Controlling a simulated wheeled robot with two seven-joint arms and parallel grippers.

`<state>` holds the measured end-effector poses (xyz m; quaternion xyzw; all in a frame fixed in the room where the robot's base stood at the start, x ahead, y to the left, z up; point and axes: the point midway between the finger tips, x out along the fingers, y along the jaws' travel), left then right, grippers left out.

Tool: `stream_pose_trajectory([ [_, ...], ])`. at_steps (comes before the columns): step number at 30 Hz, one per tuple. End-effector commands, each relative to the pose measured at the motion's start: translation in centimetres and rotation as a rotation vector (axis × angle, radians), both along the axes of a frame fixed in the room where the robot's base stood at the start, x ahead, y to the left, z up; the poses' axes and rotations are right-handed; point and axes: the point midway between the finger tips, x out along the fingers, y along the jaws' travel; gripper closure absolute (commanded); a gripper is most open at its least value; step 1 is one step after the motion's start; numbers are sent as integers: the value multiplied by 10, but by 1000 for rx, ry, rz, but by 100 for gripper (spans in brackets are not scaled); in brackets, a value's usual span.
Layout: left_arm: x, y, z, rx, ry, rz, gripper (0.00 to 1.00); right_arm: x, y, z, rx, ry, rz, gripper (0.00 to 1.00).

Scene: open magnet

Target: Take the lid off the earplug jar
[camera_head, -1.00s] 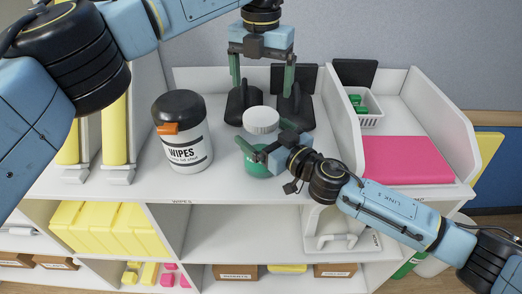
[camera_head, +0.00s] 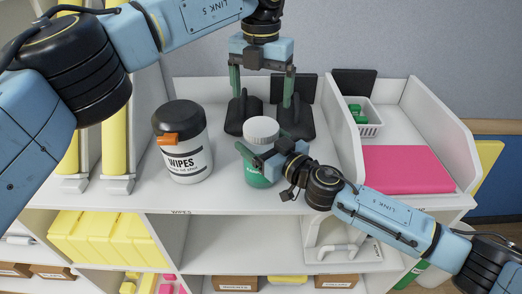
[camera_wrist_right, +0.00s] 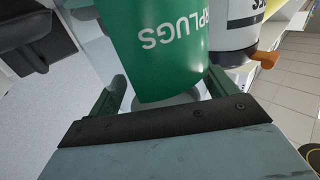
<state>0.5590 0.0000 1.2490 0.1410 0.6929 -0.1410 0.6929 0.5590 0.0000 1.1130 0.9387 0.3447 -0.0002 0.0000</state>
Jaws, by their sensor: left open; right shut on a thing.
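The earplug jar (camera_head: 257,175) is green with a white ribbed lid (camera_head: 261,129) on top. It stands upright near the front edge of the white shelf top. My right gripper (camera_head: 259,160) is shut on the jar's body from the front right. In the right wrist view the green jar (camera_wrist_right: 158,45) with the lettering "PLUGS" fills the space between the fingers (camera_wrist_right: 160,98). My left gripper (camera_head: 262,95) is open and points down above and a little behind the lid, its fingers spread wide and apart from it.
A wipes canister (camera_head: 183,145) with a black top and orange tab stands left of the jar. Black bookend-like stands (camera_head: 297,118) are behind it. A divider (camera_head: 341,125) separates the bay with a pink folder (camera_head: 408,169) and a white basket (camera_head: 366,128).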

Motion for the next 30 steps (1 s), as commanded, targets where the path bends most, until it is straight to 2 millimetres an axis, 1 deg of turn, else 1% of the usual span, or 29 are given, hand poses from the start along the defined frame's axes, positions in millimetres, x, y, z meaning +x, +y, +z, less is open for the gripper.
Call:
stream_pose_trajectory([
  [1, 0, 0, 0, 0, 0, -17, 8, 0, 0, 0, 0, 0, 0, 77],
  [2, 0, 0, 0, 0, 0, -35, 8, 0, 0, 0, 0, 0, 0, 80],
  [4, 0, 0, 0, 0, 0, -97, 8, 0, 0, 0, 0, 0, 0, 80],
  [8, 0, 0, 0, 0, 0, -291, 8, 0, 0, 0, 0, 0, 0, 80],
  [30, 0, -1, 0, 0, 0, -1706, 8, 0, 0, 0, 0, 0, -1, 80],
])
